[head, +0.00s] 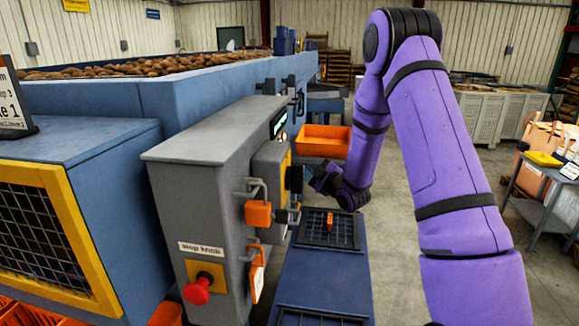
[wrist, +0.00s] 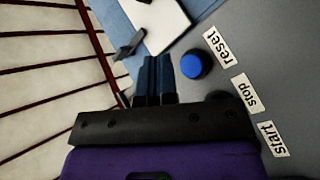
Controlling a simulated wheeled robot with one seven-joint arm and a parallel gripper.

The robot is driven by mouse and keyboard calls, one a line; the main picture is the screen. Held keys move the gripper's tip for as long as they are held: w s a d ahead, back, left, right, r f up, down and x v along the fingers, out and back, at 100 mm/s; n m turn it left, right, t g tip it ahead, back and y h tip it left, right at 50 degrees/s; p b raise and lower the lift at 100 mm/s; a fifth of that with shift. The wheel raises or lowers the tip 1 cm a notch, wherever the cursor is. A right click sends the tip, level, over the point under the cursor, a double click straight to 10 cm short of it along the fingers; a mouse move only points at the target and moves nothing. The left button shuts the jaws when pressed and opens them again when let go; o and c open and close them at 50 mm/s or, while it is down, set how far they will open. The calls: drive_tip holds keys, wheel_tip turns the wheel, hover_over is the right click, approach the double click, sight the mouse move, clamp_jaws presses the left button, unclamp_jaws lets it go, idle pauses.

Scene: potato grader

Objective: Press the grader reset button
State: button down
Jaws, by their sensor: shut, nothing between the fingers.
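The reset button is a round blue button (wrist: 195,64) on a grey panel (wrist: 240,40) in the wrist view, beside a white label (wrist: 222,46) reading "reset". My gripper (wrist: 155,62) is shut and empty. Its fingertips appear just left of the blue button in the picture; I cannot tell how far they are from the panel, and no contact shows. In the head view my purple arm reaches down to the far side of the grey control cabinet (head: 215,130). The reset button is hidden there.
Labels "stop" (wrist: 251,92) and "start" (wrist: 273,139) sit below reset; their buttons are mostly hidden by my gripper. Orange padlock-like tags (head: 258,214) hang on the cabinet, with a red knob (head: 197,291) on its near face. An orange crate (head: 322,141) stands behind.

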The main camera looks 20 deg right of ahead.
drive_tip(key=shift+w+a, duration=0.5)
drive_tip(key=shift+a, duration=0.2)
drive_tip(key=shift+w+a, duration=0.45)
drive_tip(key=shift+a, duration=0.25)
drive_tip(key=shift+a, duration=0.1)
idle(1.0)
drive_tip(key=shift+w+a, duration=0.2)
drive_tip(key=shift+a, duration=0.1)
drive_tip(key=shift+w+a, duration=0.3)
drive_tip(key=shift+a, duration=0.1)
idle(1.0)
drive_tip(key=shift+s+d, duration=0.5)
drive_tip(key=shift+d, duration=0.25)
drive_tip(key=s+d, duration=0.1)
drive_tip(key=d, duration=0.1)
drive_tip(key=s+d, duration=0.2)
idle(0.7)
